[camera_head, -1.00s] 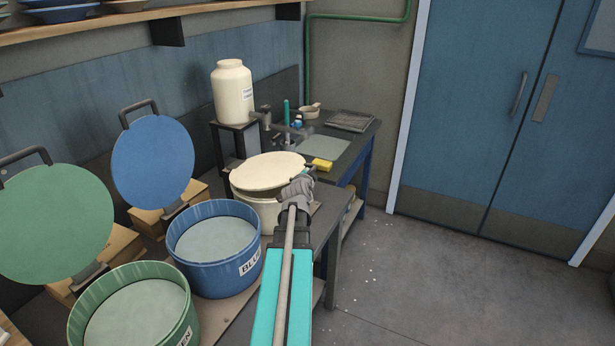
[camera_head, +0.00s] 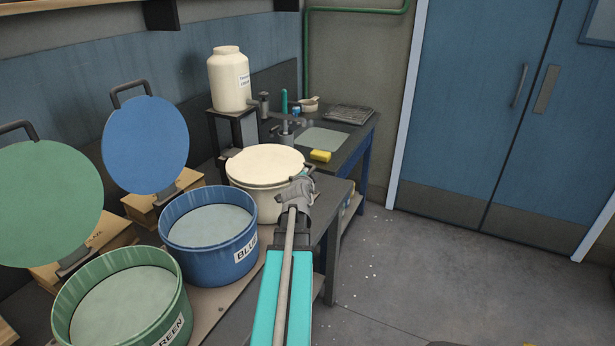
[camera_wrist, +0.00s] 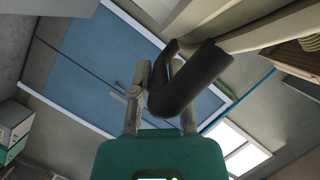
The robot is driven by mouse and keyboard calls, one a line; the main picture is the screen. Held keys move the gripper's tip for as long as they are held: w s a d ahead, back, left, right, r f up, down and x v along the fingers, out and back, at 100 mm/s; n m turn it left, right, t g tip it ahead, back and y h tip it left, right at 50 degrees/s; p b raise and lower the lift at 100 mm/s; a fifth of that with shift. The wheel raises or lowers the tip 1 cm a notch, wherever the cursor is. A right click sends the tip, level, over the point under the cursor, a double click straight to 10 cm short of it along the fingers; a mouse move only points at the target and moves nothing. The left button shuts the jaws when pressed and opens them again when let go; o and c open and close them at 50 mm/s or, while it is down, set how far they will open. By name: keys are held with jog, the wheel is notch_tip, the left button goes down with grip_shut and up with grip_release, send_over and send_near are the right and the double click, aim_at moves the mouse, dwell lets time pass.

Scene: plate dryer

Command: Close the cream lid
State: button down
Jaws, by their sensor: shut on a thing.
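The cream lid (camera_head: 265,164) lies over the top of the cream pot (camera_head: 266,205), looking level and on or very close to its rim. Any thin gap between them is too small to tell. My gripper (camera_head: 303,187) is at the right side of the lid. In the wrist view, the dark curved lid handle (camera_wrist: 188,82) sits between the two fingers of my gripper (camera_wrist: 163,95), which is shut on it. Part of the cream lid or pot shows at the upper right of the wrist view (camera_wrist: 275,33). My wrist hides the pot's right side in the head view.
The blue pot (camera_head: 245,247) and green pot (camera_head: 177,310) stand open at left, with the blue lid (camera_head: 146,145) and green lid (camera_head: 45,205) tilted up behind. A cream jar (camera_head: 230,80) and yellow sponge (camera_head: 320,156) are beyond.

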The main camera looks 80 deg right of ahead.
jog(key=shift+s+a+f, duration=0.1)
jog(key=shift+a+f, duration=0.05)
jog(key=shift+f, duration=0.05)
jog(key=c, duration=0.6)
grip_release()
jog(key=shift+r, duration=0.2)
